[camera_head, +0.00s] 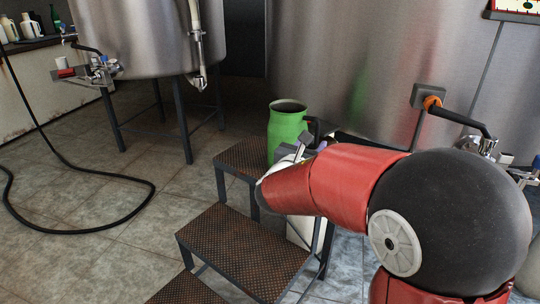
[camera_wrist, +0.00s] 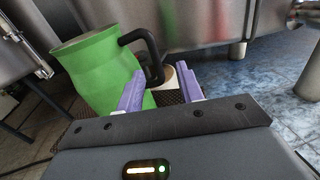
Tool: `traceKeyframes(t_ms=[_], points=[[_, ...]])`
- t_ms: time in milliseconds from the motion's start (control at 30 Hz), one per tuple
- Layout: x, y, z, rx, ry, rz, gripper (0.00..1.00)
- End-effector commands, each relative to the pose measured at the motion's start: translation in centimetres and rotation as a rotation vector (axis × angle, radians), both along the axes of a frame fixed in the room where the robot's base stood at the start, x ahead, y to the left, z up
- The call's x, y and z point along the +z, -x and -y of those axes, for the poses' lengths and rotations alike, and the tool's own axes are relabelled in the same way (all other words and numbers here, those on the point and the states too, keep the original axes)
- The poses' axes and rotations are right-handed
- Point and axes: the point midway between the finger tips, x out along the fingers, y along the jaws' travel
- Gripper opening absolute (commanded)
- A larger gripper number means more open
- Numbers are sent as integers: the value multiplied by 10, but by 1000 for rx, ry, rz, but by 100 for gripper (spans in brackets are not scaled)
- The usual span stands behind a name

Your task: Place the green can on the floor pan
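The green can (camera_head: 286,125) is upright with an open top and appears to stand on the top step of the metal steps. It also shows in the wrist view (camera_wrist: 97,65), left of and beyond my fingers, with its black handle (camera_wrist: 152,52) facing right. My gripper (camera_wrist: 162,90) has two purple fingers spread apart with nothing held between them. The lower part of the handle shows between the fingers in the picture; I cannot tell if it is touching. In the head view my red arm hides most of the gripper. I cannot make out a floor pan.
Brown metal steps (camera_head: 245,251) stand below my arm. Large steel tanks (camera_head: 150,35) are behind, one on dark legs. A black hose (camera_head: 110,228) lies on the tiled floor at left. A white roll-like object (camera_wrist: 175,76) is beyond the fingers. Floor between the hose and steps is clear.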

Motion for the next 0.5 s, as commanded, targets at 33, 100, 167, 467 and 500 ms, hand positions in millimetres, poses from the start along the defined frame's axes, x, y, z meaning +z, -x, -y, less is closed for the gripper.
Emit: traceKeyframes(t_ms=[33,100,167,467,500], points=[[-2,-4,-4,15,21,-2,37],[-2,-9,-6,26,37,-4,37],[-1,-14,-4,28,41,-4,37],[-1,-45,16,24,37,-3,37],[0,-51,20,25,37,-3,37]])
